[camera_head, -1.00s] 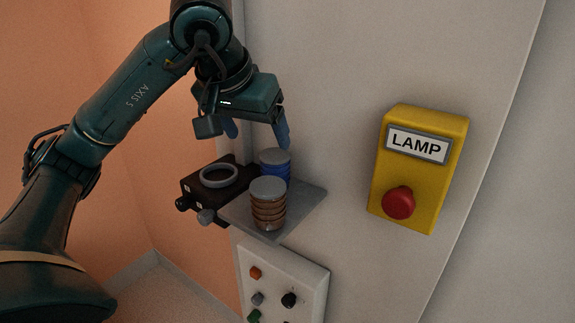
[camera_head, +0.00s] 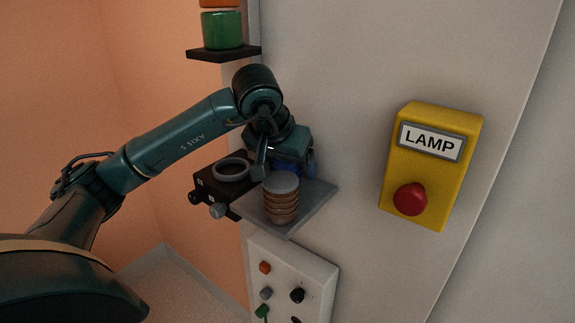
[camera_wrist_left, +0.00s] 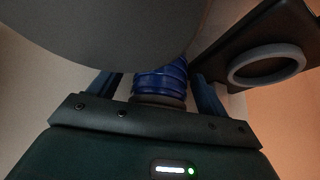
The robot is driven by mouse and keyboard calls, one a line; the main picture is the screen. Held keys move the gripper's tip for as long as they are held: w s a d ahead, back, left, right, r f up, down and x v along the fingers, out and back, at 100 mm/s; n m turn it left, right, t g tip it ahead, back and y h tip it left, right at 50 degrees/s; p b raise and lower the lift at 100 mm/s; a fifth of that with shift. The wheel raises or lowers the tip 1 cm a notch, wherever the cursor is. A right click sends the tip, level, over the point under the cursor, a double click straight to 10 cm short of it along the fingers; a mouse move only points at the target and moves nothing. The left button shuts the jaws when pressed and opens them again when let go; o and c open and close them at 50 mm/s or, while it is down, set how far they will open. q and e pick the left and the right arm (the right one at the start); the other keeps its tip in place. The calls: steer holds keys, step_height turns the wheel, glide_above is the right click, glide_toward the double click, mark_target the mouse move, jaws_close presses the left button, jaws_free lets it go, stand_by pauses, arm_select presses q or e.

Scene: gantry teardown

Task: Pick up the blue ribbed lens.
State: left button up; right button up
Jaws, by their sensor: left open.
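The blue ribbed lens (camera_head: 284,167) stands on the grey shelf (camera_head: 320,197), behind the brown ribbed lens (camera_head: 281,201). My left gripper (camera_head: 287,170) is lowered over it and hides most of it in the head view. In the left wrist view the blue lens (camera_wrist_left: 160,83) shows between the two blue fingers of my left gripper (camera_wrist_left: 157,92). The gripper is open, one finger on each side. A gap shows at each side, though contact is hard to judge. My right gripper is in neither view.
The brown lens stands close in front of my left gripper. A black holder with a grey ring (camera_head: 233,170) is left of the shelf. A yellow LAMP box (camera_head: 431,170) with a red button is on the wall. A green cylinder (camera_head: 222,30) sits on an upper bracket. A control panel (camera_head: 290,290) is below.

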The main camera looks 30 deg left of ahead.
arm_select(q)
steer(key=c, duration=1.1)
